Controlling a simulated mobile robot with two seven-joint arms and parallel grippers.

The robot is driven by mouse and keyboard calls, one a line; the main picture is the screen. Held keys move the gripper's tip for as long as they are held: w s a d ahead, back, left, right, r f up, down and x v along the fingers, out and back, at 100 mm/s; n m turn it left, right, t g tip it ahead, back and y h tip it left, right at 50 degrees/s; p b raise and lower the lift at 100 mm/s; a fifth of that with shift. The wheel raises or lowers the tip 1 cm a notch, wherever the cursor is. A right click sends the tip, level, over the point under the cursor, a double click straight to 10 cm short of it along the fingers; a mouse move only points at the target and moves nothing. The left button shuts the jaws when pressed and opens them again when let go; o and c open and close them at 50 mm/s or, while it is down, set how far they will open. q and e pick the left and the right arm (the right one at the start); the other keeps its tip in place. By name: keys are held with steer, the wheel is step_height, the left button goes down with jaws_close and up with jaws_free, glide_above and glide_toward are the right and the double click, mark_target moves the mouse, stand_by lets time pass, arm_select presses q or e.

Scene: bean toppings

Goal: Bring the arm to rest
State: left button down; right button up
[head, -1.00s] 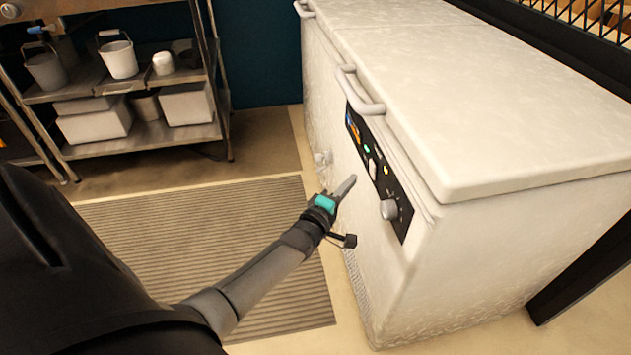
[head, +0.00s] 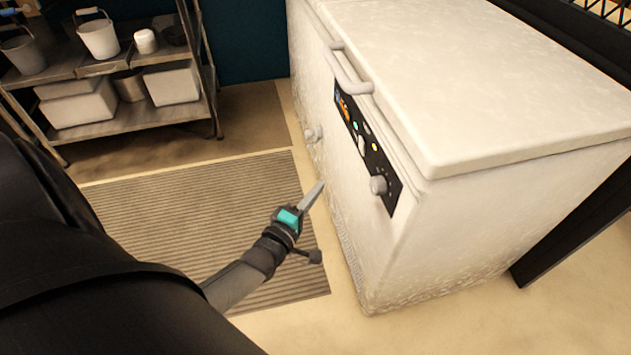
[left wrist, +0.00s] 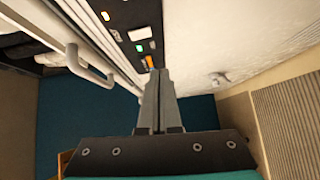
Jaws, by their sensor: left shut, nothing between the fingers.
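My left gripper (head: 313,195) is in front of the white chest freezer (head: 480,240), low and to the left of its control panel (head: 366,145). Its fingers are closed together and hold nothing. In the left wrist view the shut fingers (left wrist: 158,90) point up the picture, with the control panel (left wrist: 138,35) beyond their tips. A gap of floor shows between the gripper and the freezer in the head view. My right gripper is not in view.
The freezer has a lid handle (head: 347,70), a grey knob (head: 378,186) and a small tap-like fitting (head: 313,134) on its front. A ribbed mat (head: 190,210) lies under my left arm. A metal shelf (head: 110,68) with buckets and bins stands at the back left.

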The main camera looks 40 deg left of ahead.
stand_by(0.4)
arm_select(q)
steer(key=s+d+f+m+g+h, duration=0.1)
steer(key=s+d+f+m+g, duration=0.4)
steer(key=s+f+m, duration=0.3)
steer(key=s+d+f+m+g+h, duration=0.1)
steer(key=s+d+f+m+g, duration=0.5)
steer(key=f, duration=0.4)
steer(key=s+f+m+g, duration=0.4)
steer(key=s+m, duration=0.2)
steer(key=s, duration=0.2)
steer(key=s+r+p, duration=0.3)
steer(key=s+p, duration=0.5)
steer(key=p, duration=0.1)
steer(key=s+a+r+g+p, duration=0.1)
steer(key=s+r+p, duration=0.3)
steer(key=s+p, duration=0.3)
steer(key=shift+s+a+r+m+y+p, duration=0.15)
steer(key=shift+s+r+m+y+p, duration=0.2)
steer(key=shift+p, duration=0.9)
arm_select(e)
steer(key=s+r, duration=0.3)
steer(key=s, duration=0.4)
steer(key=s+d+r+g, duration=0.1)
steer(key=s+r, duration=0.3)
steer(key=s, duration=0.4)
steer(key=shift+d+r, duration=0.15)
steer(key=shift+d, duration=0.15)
arm_select(q)
steer(key=shift+f, duration=0.1)
